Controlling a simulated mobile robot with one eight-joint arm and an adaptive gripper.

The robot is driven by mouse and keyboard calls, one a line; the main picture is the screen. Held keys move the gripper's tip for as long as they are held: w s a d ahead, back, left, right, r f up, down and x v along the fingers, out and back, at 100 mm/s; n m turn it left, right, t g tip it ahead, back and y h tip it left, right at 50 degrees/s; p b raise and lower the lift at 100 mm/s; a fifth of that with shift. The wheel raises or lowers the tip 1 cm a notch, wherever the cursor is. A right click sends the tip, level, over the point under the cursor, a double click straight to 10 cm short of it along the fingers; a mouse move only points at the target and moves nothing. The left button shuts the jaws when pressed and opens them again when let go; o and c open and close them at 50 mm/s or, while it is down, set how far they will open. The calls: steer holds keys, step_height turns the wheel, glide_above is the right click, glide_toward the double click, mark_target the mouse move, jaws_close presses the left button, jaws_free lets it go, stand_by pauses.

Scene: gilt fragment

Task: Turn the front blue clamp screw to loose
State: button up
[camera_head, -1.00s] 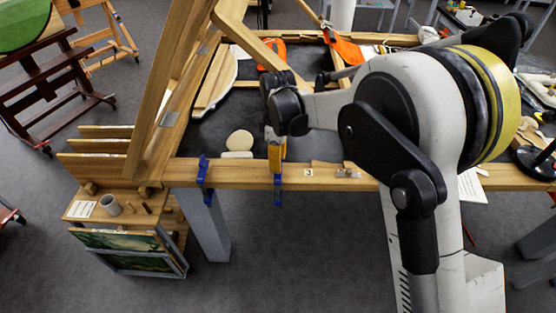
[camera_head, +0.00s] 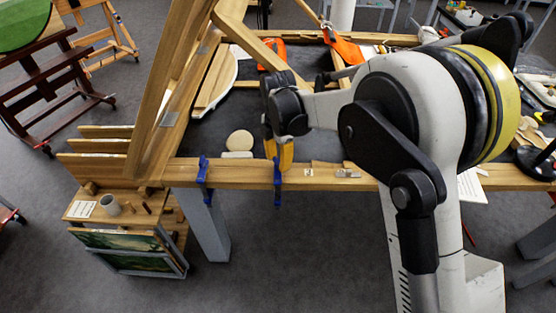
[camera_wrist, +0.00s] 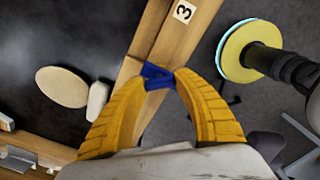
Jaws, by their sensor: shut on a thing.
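Two blue clamps sit on the front wooden rail in the head view: a left clamp (camera_head: 203,172) and a right clamp (camera_head: 278,190). My gripper (camera_head: 279,160), with yellow fingers, points down over the right clamp. In the wrist view the gripper (camera_wrist: 160,80) has its ribbed fingertips on either side of the blue top of this clamp (camera_wrist: 157,73), shut on it. The fingers and palm hide part of the clamp. I cannot make out the screw thread or its turn angle.
The wooden rail (camera_head: 400,176) runs across the front, with a "3" label (camera_head: 308,173) and a small metal piece (camera_head: 347,173) right of the clamp. A round pale disc (camera_head: 240,140) lies behind the left clamp. A small shelf with a cup (camera_head: 111,204) stands at left.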

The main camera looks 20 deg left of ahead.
mark_target(278, 160)
steer(key=shift+n, duration=0.6)
steer(key=o, duration=1.2)
steer(key=shift+c, duration=0.2)
step_height(278, 160, up, 12)
